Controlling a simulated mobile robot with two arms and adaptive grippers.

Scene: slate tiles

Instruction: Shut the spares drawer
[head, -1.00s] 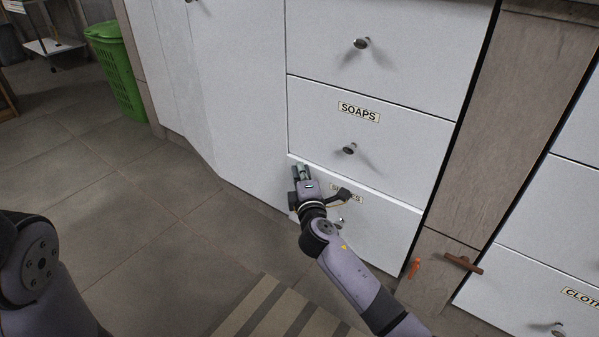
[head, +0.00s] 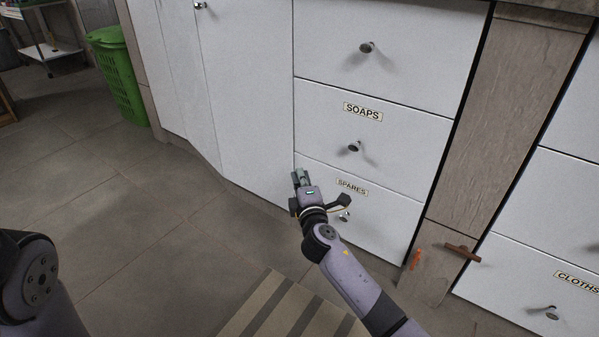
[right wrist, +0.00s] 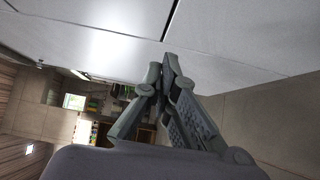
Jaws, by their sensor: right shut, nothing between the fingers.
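The spares drawer (head: 375,218) is the bottom white drawer under the soaps drawer, with a "SPARES" label (head: 352,187) and a round knob (head: 344,216) partly behind my right arm. Its front looks level with the drawers above, with only a thin seam along its top. My right gripper (head: 300,174) is shut and empty at the drawer's upper left corner, at or very near the front; I cannot tell if it touches. In the right wrist view the fingertips (right wrist: 162,65) meet close to the white fronts and a dark seam. My left gripper is out of view.
The soaps drawer (head: 410,133) above is shut. A striped mat (head: 290,310) lies on the floor. A green basket (head: 118,75) stands far left.

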